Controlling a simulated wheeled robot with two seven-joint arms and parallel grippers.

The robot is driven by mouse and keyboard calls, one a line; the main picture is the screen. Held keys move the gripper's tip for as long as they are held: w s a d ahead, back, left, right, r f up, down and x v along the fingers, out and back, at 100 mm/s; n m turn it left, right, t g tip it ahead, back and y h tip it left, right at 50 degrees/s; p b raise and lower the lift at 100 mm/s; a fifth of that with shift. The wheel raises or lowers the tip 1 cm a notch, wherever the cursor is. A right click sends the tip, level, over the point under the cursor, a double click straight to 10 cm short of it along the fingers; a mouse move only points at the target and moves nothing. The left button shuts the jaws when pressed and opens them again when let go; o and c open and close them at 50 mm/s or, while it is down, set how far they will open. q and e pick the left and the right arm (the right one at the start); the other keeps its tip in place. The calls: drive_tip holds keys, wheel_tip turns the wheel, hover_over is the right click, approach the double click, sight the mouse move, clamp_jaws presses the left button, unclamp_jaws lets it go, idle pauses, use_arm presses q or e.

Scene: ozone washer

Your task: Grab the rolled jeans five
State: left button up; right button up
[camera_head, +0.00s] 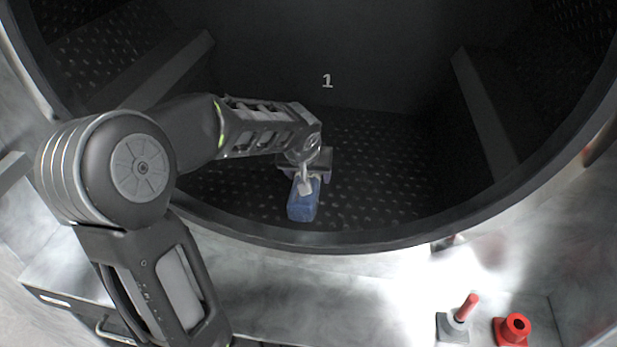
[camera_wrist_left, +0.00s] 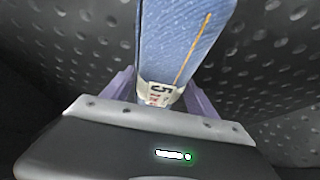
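The rolled jeans (camera_head: 303,205) are a blue denim bundle inside the dark washer drum, near its front lip. In the left wrist view the rolled jeans (camera_wrist_left: 182,45) show an orange seam and a pale label (camera_wrist_left: 160,93) with a "5". The fingertips are hidden behind the jeans. My right gripper is not in view.
The perforated drum floor (camera_head: 375,180) is bare around the jeans. Raised ribs (camera_head: 485,110) stand at both sides, and the round drum rim (camera_head: 400,238) curves in front. A red knob (camera_head: 515,328) and a red-topped lever (camera_head: 462,310) sit outside at lower right.

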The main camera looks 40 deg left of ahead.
use_arm(q)
clamp_jaws()
idle(0.5)
wheel_tip(320, 180, up, 10)
drive_tip(key=shift+r+b, duration=0.1)
drive_tip(key=shift+b, duration=0.25)
idle(0.8)
